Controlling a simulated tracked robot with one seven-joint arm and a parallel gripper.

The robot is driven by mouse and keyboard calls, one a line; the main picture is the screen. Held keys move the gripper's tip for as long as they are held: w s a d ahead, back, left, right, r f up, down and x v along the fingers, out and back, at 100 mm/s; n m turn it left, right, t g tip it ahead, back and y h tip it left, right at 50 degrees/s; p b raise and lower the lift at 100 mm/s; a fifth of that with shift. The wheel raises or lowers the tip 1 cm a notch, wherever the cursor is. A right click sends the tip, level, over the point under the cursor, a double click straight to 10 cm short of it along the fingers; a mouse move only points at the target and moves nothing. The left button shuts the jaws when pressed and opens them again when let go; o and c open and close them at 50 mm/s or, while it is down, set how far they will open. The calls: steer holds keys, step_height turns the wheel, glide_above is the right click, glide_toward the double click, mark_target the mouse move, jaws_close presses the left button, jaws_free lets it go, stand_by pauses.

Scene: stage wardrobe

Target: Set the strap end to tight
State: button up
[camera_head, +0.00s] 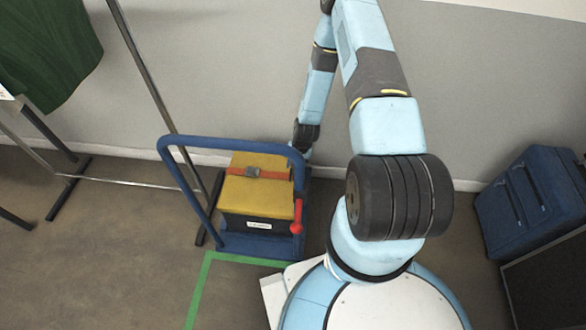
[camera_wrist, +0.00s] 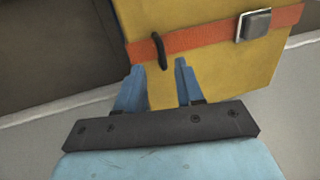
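An orange strap (camera_head: 273,174) runs across the top of a yellow-topped case (camera_head: 259,194) and carries a grey metal buckle (camera_head: 252,172). In the wrist view the strap (camera_wrist: 205,40) lies over the yellow surface (camera_wrist: 215,72), with the buckle (camera_wrist: 255,24) at upper right. A dark loop (camera_wrist: 161,50) stands on the strap further left; I cannot tell which part is the strap end. My gripper (camera_wrist: 159,65) is open, its two blue fingers apart with yellow showing between them. The fingertips appear just short of the strap, below the loop. In the head view they are not clear.
The case sits on a blue trolley (camera_head: 262,245) with a tubular push handle (camera_head: 232,143) and a red knob piece (camera_head: 297,216). A green floor line (camera_head: 199,289) runs in front. A blue case (camera_head: 530,203) stands at right, a metal rack (camera_head: 143,69) with green cloth (camera_head: 50,45) at left.

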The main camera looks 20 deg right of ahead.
step_height(320, 180, up, 9)
steer(key=d, duration=0.1)
steer(key=shift+s+d+r, duration=0.15)
steer(key=shift+s+d, duration=0.25)
